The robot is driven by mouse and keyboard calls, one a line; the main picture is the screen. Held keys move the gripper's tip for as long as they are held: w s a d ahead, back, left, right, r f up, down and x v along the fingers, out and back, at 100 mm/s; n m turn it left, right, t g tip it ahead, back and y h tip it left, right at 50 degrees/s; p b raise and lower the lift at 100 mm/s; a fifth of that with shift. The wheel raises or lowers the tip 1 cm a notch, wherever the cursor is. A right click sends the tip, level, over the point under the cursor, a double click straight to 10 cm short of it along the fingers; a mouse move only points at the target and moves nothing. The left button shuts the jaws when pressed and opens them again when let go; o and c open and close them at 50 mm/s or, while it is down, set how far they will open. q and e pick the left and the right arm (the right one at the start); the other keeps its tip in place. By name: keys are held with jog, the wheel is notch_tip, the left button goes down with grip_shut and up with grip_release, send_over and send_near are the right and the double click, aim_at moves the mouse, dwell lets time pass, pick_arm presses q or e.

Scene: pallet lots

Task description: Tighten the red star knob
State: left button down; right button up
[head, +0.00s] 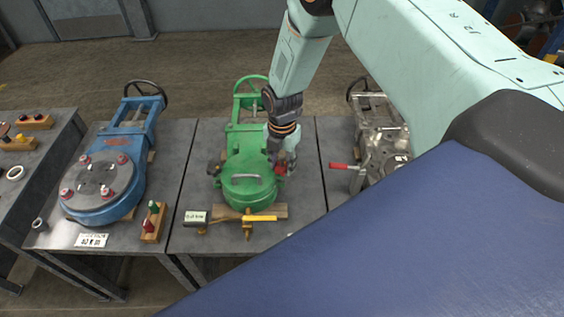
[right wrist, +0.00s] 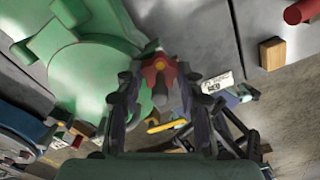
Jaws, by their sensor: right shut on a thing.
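The red star knob shows in the right wrist view (right wrist: 158,74), between the two dark fingers of my right gripper (right wrist: 160,90). In the head view the knob (head: 280,169) is a small red spot at the right side of the green valve body (head: 248,185). My right gripper (head: 282,153) comes down from above beside the green valve and is shut on the knob. The fingers hide part of the knob, and how tight it sits cannot be told. My left gripper is not in view.
A blue valve (head: 104,190) stands on the left table, a bare metal valve (head: 380,135) with a red handle on the right. A yellow-handled tap (head: 260,218) and a small display box (head: 195,217) sit in front of the green valve. A small red-and-green button block (head: 153,222) stands left.

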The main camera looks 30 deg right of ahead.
jog(key=shift+c, duration=1.3)
jog(key=shift+m, duration=0.4)
